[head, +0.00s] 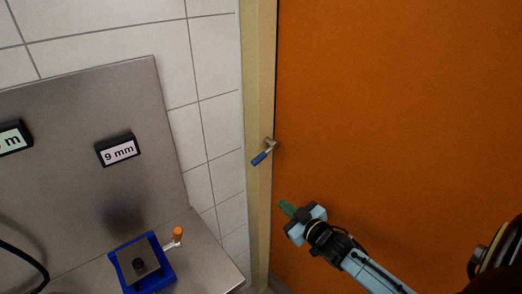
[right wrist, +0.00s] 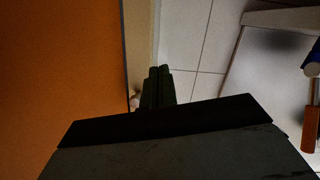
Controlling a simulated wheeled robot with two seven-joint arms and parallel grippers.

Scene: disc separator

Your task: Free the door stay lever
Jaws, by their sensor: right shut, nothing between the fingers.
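The door stay lever (head: 264,157) is a small metal pivot with a blue handle on the tan door frame (head: 258,80), at the edge of the orange door (head: 400,100). Its handle slants down to the left, away from the door. My right gripper (head: 286,207) is shut and empty, below and right of the lever and apart from it in the picture. In the right wrist view the shut fingers (right wrist: 158,86) point toward the frame. A small pale part (right wrist: 135,99) shows beside them, mostly hidden; I cannot tell if it is the lever. My left gripper is not in view.
A steel bench (head: 205,245) with a steel back panel (head: 70,110) stands at left. A blue device (head: 165,277) with an orange-handled crank (head: 178,234) sits on it. A "9 mm" sign (head: 118,150) is on the panel.

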